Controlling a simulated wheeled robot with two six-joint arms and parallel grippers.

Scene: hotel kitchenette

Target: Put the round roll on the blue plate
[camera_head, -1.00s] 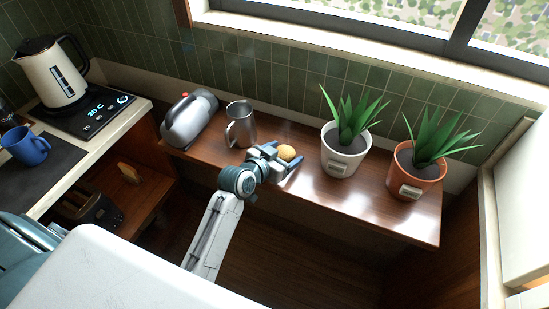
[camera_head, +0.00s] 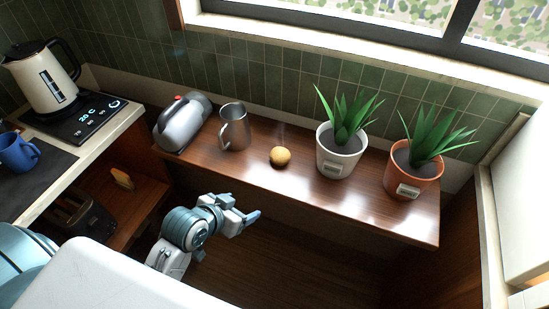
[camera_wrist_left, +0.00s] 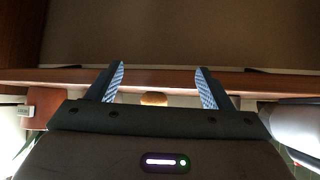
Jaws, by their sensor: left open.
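The round roll (camera_head: 280,157), small and golden brown, sits on the wooden shelf between the steel mug and the white plant pot. My left gripper (camera_head: 243,213) is open and empty, in front of the shelf and apart from the roll. In the left wrist view, the roll (camera_wrist_left: 154,99) shows beyond and between the two spread fingers (camera_wrist_left: 160,68), partly hidden by the gripper body. I see no blue plate in either view. My right gripper is not in view.
The left counter holds a kettle (camera_head: 42,78) and a blue mug (camera_head: 18,151).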

